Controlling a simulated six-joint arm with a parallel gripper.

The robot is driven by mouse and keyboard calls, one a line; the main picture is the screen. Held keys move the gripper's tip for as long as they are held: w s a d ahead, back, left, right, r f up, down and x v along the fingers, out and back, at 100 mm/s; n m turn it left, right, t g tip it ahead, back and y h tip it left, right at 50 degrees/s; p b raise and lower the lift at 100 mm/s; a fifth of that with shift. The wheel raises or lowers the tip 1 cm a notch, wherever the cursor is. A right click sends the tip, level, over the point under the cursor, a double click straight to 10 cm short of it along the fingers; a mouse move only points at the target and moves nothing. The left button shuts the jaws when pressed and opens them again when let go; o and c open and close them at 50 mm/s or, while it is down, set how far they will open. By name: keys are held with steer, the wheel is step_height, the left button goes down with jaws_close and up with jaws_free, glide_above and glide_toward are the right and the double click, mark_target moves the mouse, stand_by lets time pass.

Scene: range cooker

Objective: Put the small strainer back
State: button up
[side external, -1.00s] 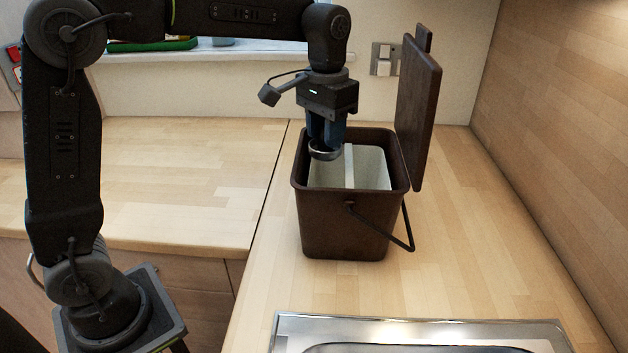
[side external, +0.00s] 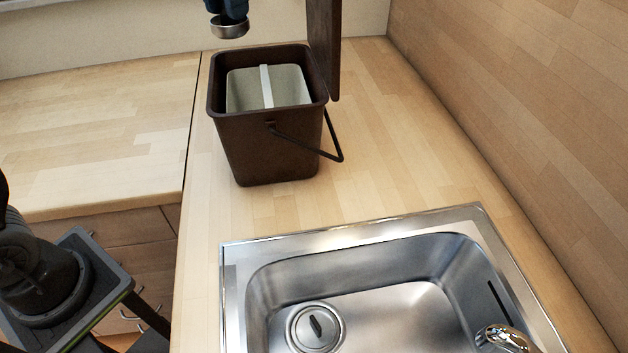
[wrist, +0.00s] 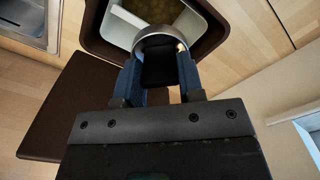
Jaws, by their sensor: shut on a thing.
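My gripper (side external: 228,8) is at the top edge of the side view, mostly cut off. It is shut on the small strainer (side external: 230,28), a shiny round metal cup. The strainer is above and left of the brown bin's back rim, apart from it.
The brown bin (side external: 268,150) stands open on the wooden worktop, its lid (side external: 324,45) upright at the right and its handle hanging at the front right. A pale inner container (side external: 290,85) sits inside. A tap (side external: 505,338) stands at the sink's right. The worktop between bin and sink is clear.

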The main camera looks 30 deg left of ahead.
step_height(320, 180, up, 3)
steer(key=shift+f, duration=0.1)
steer(key=shift+d, duration=0.8)
steer(key=s+d+n, duration=0.2)
steer(key=d, duration=0.7)
steer(key=s+d+n, duration=0.2)
steer(key=s+d, duration=0.1)
steer(key=d, duration=0.6)
steer(key=shift+n, duration=0.3)
steer(key=f, duration=2.9)
steer(key=shift+w+a+f, duration=0.2)
steer(key=shift+w+f, duration=0.05)
steer(key=shift+f, duration=0.05)
steer(key=shift+f, duration=0.15)
steer(key=o, duration=0.9)
